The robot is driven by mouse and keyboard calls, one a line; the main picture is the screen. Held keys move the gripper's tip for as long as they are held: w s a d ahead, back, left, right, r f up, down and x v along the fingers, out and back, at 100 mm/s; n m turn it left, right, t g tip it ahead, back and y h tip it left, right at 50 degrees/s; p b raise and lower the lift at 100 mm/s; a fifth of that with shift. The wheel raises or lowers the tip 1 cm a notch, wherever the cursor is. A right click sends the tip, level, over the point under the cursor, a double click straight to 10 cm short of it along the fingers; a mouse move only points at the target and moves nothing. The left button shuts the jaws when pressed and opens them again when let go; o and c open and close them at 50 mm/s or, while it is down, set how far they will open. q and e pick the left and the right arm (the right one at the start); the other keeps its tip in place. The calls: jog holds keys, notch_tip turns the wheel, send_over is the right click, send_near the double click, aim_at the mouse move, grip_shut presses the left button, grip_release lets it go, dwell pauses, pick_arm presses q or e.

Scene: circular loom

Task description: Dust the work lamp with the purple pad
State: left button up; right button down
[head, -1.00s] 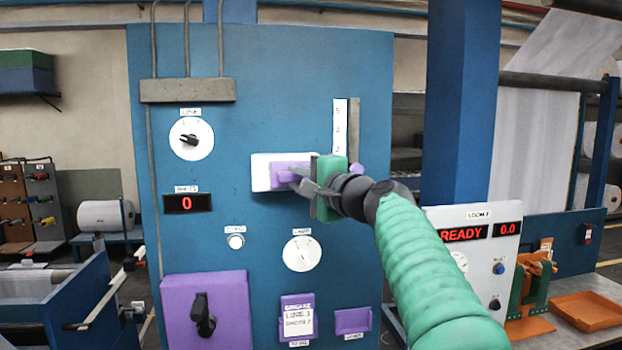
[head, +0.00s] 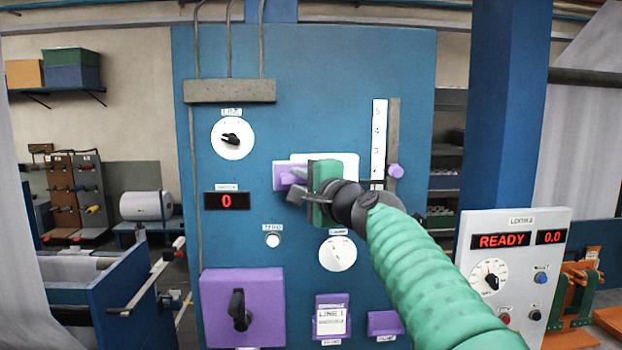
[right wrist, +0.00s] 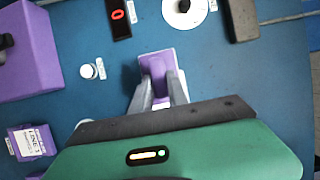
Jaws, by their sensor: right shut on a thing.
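The purple pad (head: 281,177) is in my right gripper (head: 297,182), held against or just in front of the blue panel at the left end of the work lamp, a white rectangular plate (head: 335,160). The pad overlaps the lamp's left edge and sticks out past it; I cannot tell whether it touches. My gripper hides the lamp's lower middle. In the right wrist view the fingers (right wrist: 158,95) are shut on the pad (right wrist: 156,62), with a little white of the lamp beside it. My left gripper is not in view.
Right of the lamp is a slider with a purple knob (head: 396,171). Below are a small white button (head: 273,241), a white dial (head: 338,254) and a purple box with a black handle (head: 241,300). A READY console (head: 512,262) stands at the right.

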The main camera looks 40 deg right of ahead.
jog(key=s+a, duration=0.3)
jog(key=s, duration=0.2)
dwell(0.5)
jog(key=shift+a, duration=0.1)
jog(key=shift+s, duration=0.1)
jog(key=shift+s+a+p, duration=0.4)
jog(key=shift+s+a, duration=0.35)
jog(key=shift+s, duration=0.35)
jog(key=shift+s, duration=0.1)
